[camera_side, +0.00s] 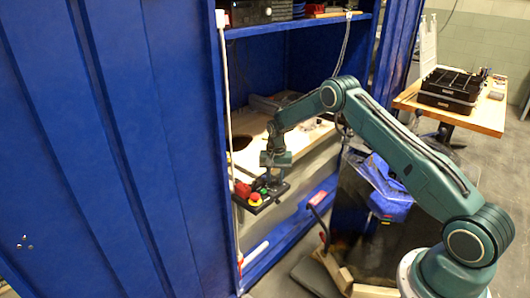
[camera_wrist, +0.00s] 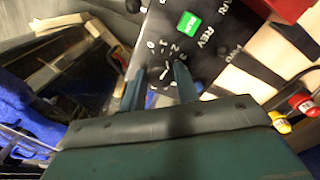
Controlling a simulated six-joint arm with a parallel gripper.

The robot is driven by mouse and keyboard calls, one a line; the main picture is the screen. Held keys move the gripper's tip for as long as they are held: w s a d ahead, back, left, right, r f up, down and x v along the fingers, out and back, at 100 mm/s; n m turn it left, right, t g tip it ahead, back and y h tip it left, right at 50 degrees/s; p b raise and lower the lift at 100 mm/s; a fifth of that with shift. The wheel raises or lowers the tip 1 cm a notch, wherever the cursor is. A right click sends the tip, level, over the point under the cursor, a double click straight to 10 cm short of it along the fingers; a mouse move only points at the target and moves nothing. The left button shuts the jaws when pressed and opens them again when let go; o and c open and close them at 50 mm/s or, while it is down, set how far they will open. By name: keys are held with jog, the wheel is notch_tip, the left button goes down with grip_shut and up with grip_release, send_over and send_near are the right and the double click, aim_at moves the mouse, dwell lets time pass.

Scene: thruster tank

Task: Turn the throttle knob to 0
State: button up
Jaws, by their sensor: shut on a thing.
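The black control panel (camera_wrist: 150,25) fills the upper middle of the wrist view. It carries a green button (camera_wrist: 189,24), the letters REV and a dial scale (camera_wrist: 163,46) with white numbers, 0 at its left end. My gripper (camera_wrist: 158,74) is over this dial, its two fingers either side of the throttle knob and shut on it. The knob is mostly hidden between the fingers, and I cannot tell where it points. In the side view my gripper (camera_side: 270,177) points down onto the control box (camera_side: 268,205) at the cabinet's front edge.
A red mushroom button with a yellow base (camera_side: 255,199) sits on the box close to my gripper. Red and yellow connectors (camera_wrist: 301,103) lie at the right in the wrist view. The blue cabinet (camera_side: 120,150) walls in the left side, with a shelf (camera_side: 300,25) above.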

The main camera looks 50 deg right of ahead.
aim_at(275, 179)
jog(key=n, duration=0.5)
jog(key=shift+n, duration=0.3)
jog(key=n, duration=0.4)
jog(key=shift+n, duration=0.4)
jog(key=o, duration=1)
jog(key=shift+c, duration=0.2)
jog(key=shift+r, duration=0.15)
notch_tip(275, 179, up, 14)
jog(key=shift+f, duration=0.25)
